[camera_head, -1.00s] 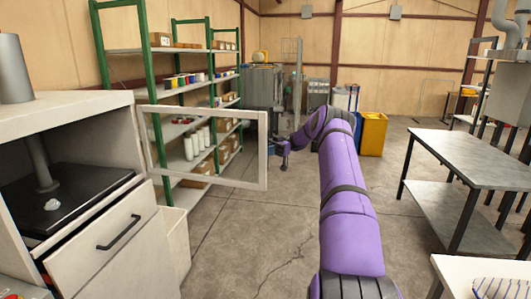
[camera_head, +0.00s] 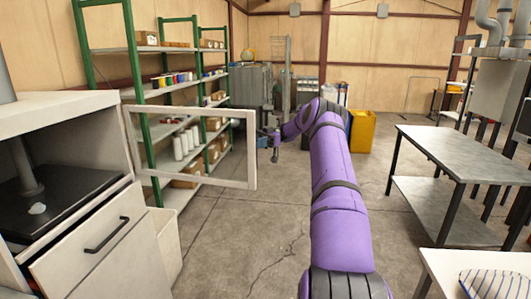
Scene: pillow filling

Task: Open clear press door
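The clear press door (camera_head: 190,187), a pale frame around a see-through pane, stands swung wide open at the right of the press cabinet (camera_head: 75,113). The shelves behind show through its pane. Inside the cabinet opening are a dark platen and a grey post (camera_head: 26,165), with a small white lump on the platen. My purple arm reaches forward, and my gripper (camera_head: 274,150) is at its far end, just right of the door's free edge. It looks apart from the door and empty. It is too small to tell whether its fingers are open or shut.
A drawer (camera_head: 95,245) with a dark handle sits below the press opening. Green shelving (camera_head: 137,80) with spools and boxes stands behind the door. A metal table (camera_head: 455,155) is at right, and a yellow bin (camera_head: 362,132) is farther back. Concrete floor is clear between them.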

